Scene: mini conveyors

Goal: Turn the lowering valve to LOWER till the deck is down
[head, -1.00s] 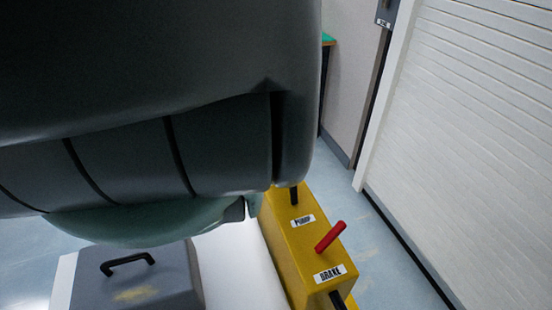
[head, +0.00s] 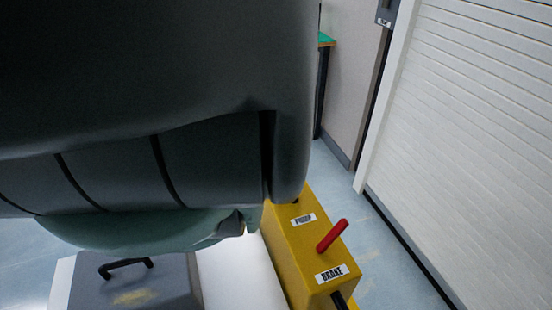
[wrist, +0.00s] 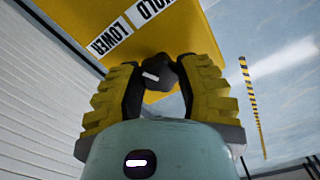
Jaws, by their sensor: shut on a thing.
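In the wrist view, the lowering valve's dark knob (wrist: 163,72) stands on a yellow panel (wrist: 190,35). A short white mark shows on the left part of the knob. White labels reading LOWER (wrist: 110,40) and HOLD (wrist: 148,10) are on the panel above and left of it. My gripper (wrist: 160,76) has its yellow ribbed fingers on both sides of the knob and is shut on it. In the head view my arm hides the valve and the gripper. I cannot tell exactly where the knob's mark points.
In the head view, a yellow box (head: 290,248) carries PUMP and BRAKE labels and a red lever (head: 332,235). A grey case (head: 160,285) with a black handle rests on a white surface (head: 235,275) beside it. A white slatted shutter (head: 480,130) stands right, with open floor before it.

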